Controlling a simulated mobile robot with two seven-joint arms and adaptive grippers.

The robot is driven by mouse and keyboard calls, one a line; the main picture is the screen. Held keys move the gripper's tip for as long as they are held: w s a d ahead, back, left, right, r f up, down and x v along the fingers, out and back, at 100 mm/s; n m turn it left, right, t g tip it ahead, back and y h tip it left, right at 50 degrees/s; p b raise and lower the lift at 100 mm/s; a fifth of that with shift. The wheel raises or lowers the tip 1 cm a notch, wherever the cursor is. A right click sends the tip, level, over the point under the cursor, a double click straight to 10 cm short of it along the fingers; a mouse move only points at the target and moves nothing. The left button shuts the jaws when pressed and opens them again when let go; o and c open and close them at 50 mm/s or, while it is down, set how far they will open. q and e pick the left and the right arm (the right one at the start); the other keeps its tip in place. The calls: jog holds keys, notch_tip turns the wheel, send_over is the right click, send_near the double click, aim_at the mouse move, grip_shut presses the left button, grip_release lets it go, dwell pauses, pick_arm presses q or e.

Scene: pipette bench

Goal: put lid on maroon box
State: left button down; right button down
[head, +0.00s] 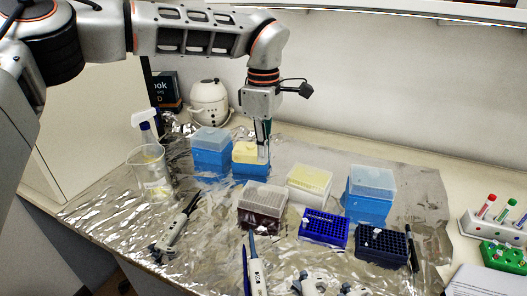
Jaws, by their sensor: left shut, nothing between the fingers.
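The maroon box (259,217) stands on the foil near the middle of the bench. A pale, translucent top with a dotted pattern (264,195) covers it; I cannot tell if this is a lid or a block of tips. My left gripper (263,157) points down with its fingers shut and empty. It is behind the maroon box, at the right side of a blue box with a yellow top (245,153), partly covering it. I cannot tell if it touches that box. No loose lid is clearly visible. My right gripper is out of view.
Blue boxes with clear tops stand at left (209,158) and right (366,207). A beaker (151,175), pipettes (175,228) and tube racks (492,228) lie around. Bare foil (215,225) shows left of the maroon box.

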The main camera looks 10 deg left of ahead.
aim_at(263, 190)
pick_arm(q)
jog(key=shift+s+f, duration=0.1)
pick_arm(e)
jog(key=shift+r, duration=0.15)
